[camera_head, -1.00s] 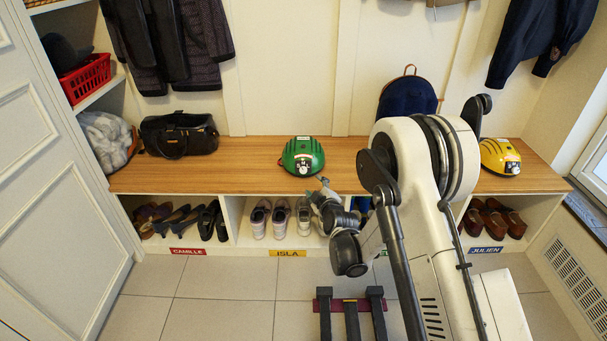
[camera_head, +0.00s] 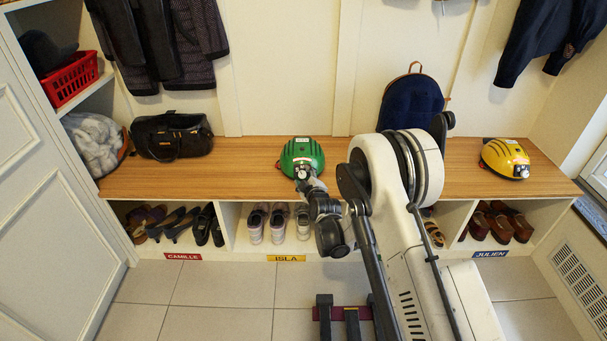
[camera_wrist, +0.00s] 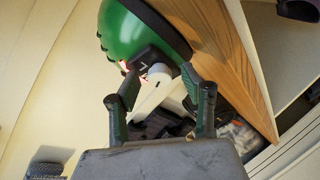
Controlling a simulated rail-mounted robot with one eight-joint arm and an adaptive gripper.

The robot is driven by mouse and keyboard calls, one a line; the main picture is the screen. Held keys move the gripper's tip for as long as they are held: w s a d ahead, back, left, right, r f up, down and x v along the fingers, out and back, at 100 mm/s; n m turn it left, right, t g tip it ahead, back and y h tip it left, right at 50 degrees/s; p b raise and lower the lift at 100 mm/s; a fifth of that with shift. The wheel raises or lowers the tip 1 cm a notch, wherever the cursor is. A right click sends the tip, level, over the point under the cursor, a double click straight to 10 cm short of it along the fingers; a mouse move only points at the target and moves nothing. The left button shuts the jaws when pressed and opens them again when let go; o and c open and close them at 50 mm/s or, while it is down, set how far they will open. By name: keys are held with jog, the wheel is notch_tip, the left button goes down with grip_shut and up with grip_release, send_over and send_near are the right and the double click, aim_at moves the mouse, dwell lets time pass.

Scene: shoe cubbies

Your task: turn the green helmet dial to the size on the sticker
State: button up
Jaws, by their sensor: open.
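The green helmet (camera_head: 302,155) sits on the wooden bench, and its pale dial (camera_head: 301,172) faces the front. It also shows at the top of the wrist view as a green shell (camera_wrist: 125,38), with the white dial (camera_wrist: 157,72) at its lower edge. My gripper (camera_wrist: 162,92) is open, its two dark green fingers on either side of the dial's line. I cannot tell whether they touch the dial. In the head view the gripper (camera_head: 312,184) is just in front of the helmet and partly covers the dial. The size sticker cannot be read.
A yellow helmet (camera_head: 506,158) sits at the right of the wooden bench (camera_head: 235,180). A black bag (camera_head: 172,137) is at the left, and a blue backpack (camera_head: 411,103) stands behind my arm. Shoes fill the cubbies below. Bare bench lies left of the green helmet.

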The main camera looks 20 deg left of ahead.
jog(key=shift+w+a, duration=0.1)
jog(key=shift+w, duration=0.05)
grip_shut()
jog(key=shift+f+m+t, duration=0.1)
jog(key=shift+m+t, duration=0.2)
jog(key=shift+m, duration=0.4)
jog(key=shift+a+m+t+h, duration=0.1)
jog(key=shift+m+t+h, duration=0.25)
jog(key=shift+m, duration=0.8)
jog(key=shift+m+t+h, duration=0.25)
jog(key=shift+m+h, duration=0.2)
jog(key=shift+m, duration=1.3)
